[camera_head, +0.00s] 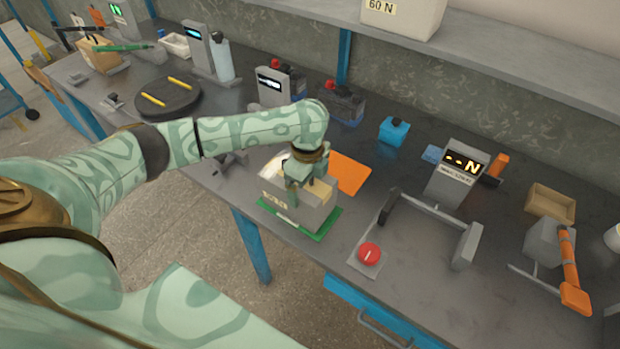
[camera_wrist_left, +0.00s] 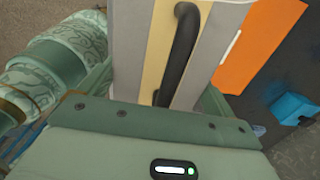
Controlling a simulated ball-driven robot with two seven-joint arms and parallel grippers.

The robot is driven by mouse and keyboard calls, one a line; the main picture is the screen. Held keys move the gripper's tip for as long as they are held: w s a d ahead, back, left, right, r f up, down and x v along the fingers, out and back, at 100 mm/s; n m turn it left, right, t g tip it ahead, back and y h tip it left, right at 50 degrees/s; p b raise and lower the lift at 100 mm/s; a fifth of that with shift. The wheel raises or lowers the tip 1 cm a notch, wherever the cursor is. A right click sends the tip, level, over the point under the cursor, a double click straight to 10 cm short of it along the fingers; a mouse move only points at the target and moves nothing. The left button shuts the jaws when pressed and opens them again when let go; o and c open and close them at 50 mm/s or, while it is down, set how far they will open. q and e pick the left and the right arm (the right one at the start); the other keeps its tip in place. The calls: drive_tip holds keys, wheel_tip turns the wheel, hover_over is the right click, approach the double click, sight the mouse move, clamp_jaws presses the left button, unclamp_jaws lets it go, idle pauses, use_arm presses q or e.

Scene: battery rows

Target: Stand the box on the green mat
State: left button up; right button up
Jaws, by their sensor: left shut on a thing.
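The box (camera_head: 299,213) is pale grey with a tan band and a label on its front. It stands upright over the green mat (camera_head: 325,228), whose rim shows around its base; I cannot tell whether its underside touches the mat. My left gripper (camera_head: 301,182) comes down from above and is shut on the box's black handle. In the left wrist view the box (camera_wrist_left: 225,20) fills the upper middle, with its dark handle (camera_wrist_left: 183,50) running along the tan band. The fingertips are hidden there. My right gripper is out of view.
An orange mat (camera_head: 349,174) lies just behind the box. A blue block (camera_head: 394,131) stands farther back. To the right are a grey frame with a red button (camera_head: 369,253) and a display reading N (camera_head: 462,162). The bench's front edge is close to the green mat.

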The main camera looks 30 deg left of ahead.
use_arm(q)
drive_tip(key=shift+w+f, duration=0.1)
drive_tip(key=shift+f, duration=0.1)
drive_tip(key=o, duration=1.7)
drive_tip(key=shift+f, duration=0.1)
drive_tip(key=shift+o, duration=0.2)
wheel_tip(320, 180, up, 11)
drive_tip(key=p, duration=0.5)
drive_tip(key=shift+r, duration=0.7)
